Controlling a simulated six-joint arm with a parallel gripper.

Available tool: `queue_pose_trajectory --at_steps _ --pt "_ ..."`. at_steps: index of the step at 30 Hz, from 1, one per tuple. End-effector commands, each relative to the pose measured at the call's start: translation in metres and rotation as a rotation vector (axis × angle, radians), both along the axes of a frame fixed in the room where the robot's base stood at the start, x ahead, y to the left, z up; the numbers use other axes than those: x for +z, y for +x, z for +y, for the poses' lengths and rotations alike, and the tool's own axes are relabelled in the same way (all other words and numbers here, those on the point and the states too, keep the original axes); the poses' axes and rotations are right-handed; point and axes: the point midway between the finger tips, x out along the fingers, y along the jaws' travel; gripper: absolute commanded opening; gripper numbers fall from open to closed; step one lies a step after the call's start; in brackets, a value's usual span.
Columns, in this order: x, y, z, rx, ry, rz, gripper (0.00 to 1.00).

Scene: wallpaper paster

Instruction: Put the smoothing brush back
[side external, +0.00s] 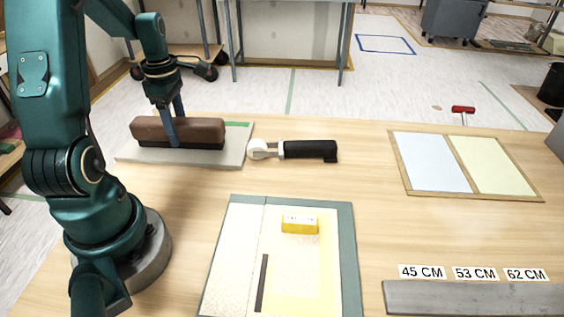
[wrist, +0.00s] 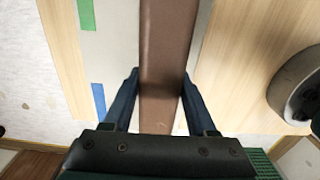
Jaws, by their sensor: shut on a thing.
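The smoothing brush (side external: 205,131) has a long brown body with dark bristles below. It lies lengthwise over a pale grey board (side external: 236,152) at the back left of the table. My gripper (side external: 170,132) is shut on the brush near its left part, one finger showing on the near side. In the wrist view the brown brush (wrist: 165,60) runs between both fingers of my gripper (wrist: 160,90), and the board (wrist: 118,45) lies under it. The bristles seem to be at the board, but I cannot tell whether they touch it.
Right of the board lies a black-handled roller (side external: 310,150). A yellow block (side external: 299,224) and a dark strip (side external: 262,283) lie on the wallpaper panel (side external: 348,250) in front. Two-coloured sample board (side external: 432,163) sits right; a grey bar (side external: 470,298) lies front right, by length labels.

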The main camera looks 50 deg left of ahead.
Motion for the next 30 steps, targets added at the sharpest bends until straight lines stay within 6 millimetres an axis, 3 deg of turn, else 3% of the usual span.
queue_pose_trajectory --at_steps 4,5,7,17,30 --pt "-0.004 0.000 0.000 0.000 0.001 -0.001 0.00" --pt "-0.004 0.000 0.000 0.000 0.000 0.000 0.61" --pt "-0.004 0.000 0.000 0.000 0.001 -0.001 0.87" --pt "-0.002 0.000 0.000 0.000 0.001 -0.001 0.87" --pt "0.047 0.001 -0.001 -0.019 0.006 -0.004 0.87"
